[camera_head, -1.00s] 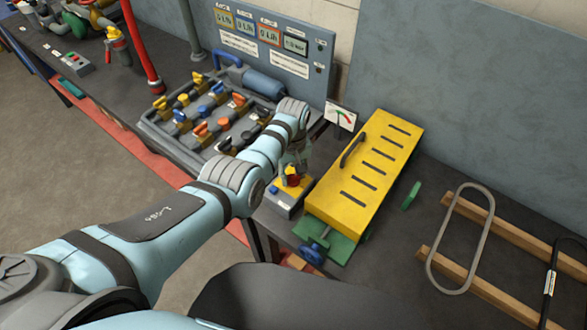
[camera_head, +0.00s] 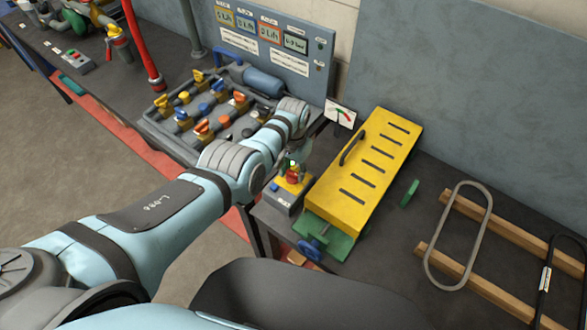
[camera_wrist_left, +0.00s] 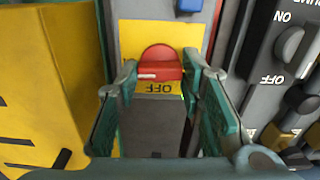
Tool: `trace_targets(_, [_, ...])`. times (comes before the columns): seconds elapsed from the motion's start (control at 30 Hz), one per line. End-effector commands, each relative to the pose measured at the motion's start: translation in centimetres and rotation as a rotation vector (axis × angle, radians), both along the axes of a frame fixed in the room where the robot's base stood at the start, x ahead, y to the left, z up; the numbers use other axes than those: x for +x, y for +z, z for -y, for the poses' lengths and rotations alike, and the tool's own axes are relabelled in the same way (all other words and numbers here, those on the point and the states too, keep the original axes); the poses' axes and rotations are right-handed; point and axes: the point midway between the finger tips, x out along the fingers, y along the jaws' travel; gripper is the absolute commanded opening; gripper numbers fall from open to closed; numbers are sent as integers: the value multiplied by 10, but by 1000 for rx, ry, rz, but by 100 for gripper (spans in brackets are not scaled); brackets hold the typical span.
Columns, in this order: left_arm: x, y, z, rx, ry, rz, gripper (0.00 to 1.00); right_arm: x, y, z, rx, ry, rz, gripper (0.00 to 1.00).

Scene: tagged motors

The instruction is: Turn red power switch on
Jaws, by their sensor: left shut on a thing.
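In the head view the red switch (camera_head: 293,173) stands on a small grey box (camera_head: 284,199) left of the yellow cabinet. My left gripper (camera_wrist_left: 161,72) has its green-padded fingers on either side of the knob and is shut on it. In the head view the left gripper (camera_head: 297,163) is small and partly hidden by its wrist. My right gripper is not shown.
The yellow slotted cabinet (camera_head: 366,170) with a black handle stands close to the right of the switch box. A board of coloured valves (camera_head: 210,115) lies to the left. A blue button (camera_wrist_left: 189,5) is near the switch.

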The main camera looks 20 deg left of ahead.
Motion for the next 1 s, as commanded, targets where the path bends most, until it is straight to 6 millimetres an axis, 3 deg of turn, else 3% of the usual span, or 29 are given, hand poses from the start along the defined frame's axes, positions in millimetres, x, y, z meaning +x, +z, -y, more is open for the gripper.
trace_targets(0.67, [1,1,0,-1,-73,2,7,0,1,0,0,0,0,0])
trace_targets(0.7, [1,1,0,-1,-73,2,38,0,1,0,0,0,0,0])
trace_targets(0.8, [1,0,0,-1,-73,2,54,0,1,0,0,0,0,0])
trace_targets(1.0, [0,0,0,0,-72,1,55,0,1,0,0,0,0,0])
